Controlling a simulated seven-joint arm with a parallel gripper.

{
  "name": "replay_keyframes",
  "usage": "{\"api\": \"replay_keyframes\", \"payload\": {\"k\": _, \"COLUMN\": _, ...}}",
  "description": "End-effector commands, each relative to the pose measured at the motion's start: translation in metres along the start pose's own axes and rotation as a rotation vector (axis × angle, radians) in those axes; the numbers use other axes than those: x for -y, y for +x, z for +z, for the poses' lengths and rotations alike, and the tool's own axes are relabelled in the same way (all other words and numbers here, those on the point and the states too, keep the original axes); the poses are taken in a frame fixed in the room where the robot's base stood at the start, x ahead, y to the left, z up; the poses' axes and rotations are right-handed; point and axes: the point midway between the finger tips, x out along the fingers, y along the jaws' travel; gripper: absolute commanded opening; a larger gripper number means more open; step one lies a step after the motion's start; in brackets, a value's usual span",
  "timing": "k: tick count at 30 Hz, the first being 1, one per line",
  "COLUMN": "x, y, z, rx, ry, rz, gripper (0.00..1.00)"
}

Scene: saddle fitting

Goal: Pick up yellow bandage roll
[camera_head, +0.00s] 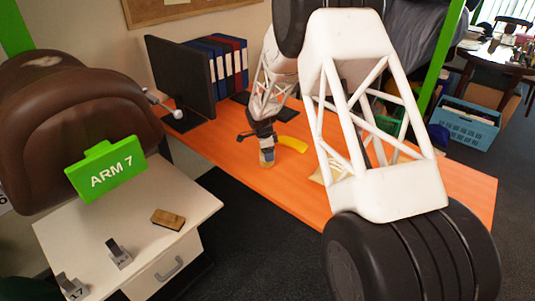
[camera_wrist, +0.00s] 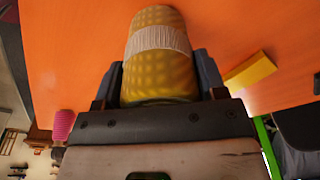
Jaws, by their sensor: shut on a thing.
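The yellow bandage roll (camera_wrist: 158,75) is a dotted yellow cylinder with a white band around it. In the wrist view it lies between the two dark fingers of my gripper (camera_wrist: 160,70), which are shut on its sides. In the head view my gripper (camera_head: 266,150) points down over the orange table, with a small tan end of the roll (camera_head: 267,163) showing below the fingers. Most of the roll is hidden there. I cannot tell whether it touches the table.
A yellow block (camera_wrist: 250,71) lies on the orange table (camera_head: 225,155) beside the roll; it also shows in the head view (camera_head: 293,143). A black monitor (camera_head: 181,80) and several binders (camera_head: 222,65) stand at the back left. A pink object (camera_wrist: 64,124) is left in the wrist view.

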Motion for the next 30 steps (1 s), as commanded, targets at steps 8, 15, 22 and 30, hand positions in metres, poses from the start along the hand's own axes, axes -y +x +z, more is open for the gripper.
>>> {"api": "replay_keyframes", "payload": {"k": 8, "x": 0.0, "y": -0.026, "z": -0.004, "rx": 0.0, "ry": 0.0, "rz": -0.002, "gripper": 0.4}}
{"api": "replay_keyframes", "payload": {"k": 15, "x": -0.025, "y": -0.034, "z": -0.005, "rx": 0.0, "ry": 0.0, "rz": 0.0, "gripper": 0.4}}
{"api": "replay_keyframes", "payload": {"k": 22, "x": -0.062, "y": -0.037, "z": -0.007, "rx": 0.0, "ry": 0.0, "rz": 0.0, "gripper": 0.4}}
{"api": "replay_keyframes", "payload": {"k": 30, "x": -0.105, "y": -0.041, "z": -0.008, "rx": 0.0, "ry": 0.0, "rz": 0.0, "gripper": 0.4}}
